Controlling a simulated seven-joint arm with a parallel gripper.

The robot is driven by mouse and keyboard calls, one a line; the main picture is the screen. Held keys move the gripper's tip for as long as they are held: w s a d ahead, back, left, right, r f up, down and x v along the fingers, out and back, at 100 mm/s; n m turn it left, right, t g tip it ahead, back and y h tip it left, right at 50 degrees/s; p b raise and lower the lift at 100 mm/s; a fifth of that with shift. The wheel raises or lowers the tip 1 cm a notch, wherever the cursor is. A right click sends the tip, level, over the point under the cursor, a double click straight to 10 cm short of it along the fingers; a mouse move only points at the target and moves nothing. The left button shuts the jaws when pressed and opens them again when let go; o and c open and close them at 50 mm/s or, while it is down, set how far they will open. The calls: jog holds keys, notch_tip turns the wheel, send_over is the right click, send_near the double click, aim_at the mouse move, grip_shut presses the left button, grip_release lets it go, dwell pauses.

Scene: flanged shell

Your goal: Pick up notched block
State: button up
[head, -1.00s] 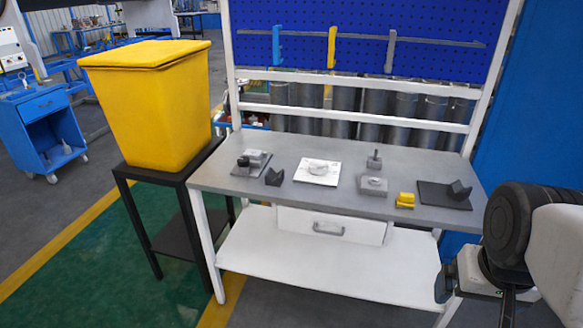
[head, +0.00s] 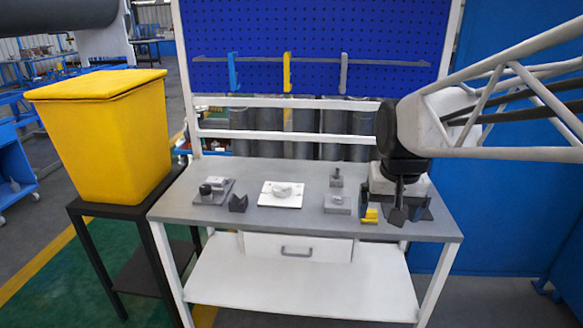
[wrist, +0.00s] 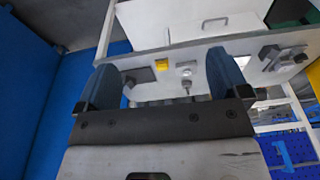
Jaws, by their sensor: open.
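A dark block with a V-shaped notch (head: 238,203) stands near the front left of the grey workbench (head: 300,225). A dark plate (wrist: 143,75) lies at the bench's right end; the similar notched block seen on it earlier is hidden by my gripper in the head view. A small yellow stepped block (head: 370,215) is just left of my gripper. My gripper (head: 406,212) is above the right end of the bench, open and empty. In the wrist view its blue fingers stand wide apart (wrist: 163,62), with the yellow block (wrist: 162,65) visible between them.
A yellow bin (head: 105,135) stands at left. A blue pegboard (head: 310,45) rises behind.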

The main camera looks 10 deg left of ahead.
jog(key=w+a, duration=0.8)
jog(key=w, duration=0.6)
jog(key=g, duration=0.2)
send_over(239, 203)
jog(key=f, duration=2.1)
jog(key=shift+d+f, duration=0.25)
jog(key=shift+d, duration=0.15)
jog(key=shift+a+f, duration=0.4)
jog(key=shift+a, duration=0.1)
jog(key=shift+f, duration=1.3)
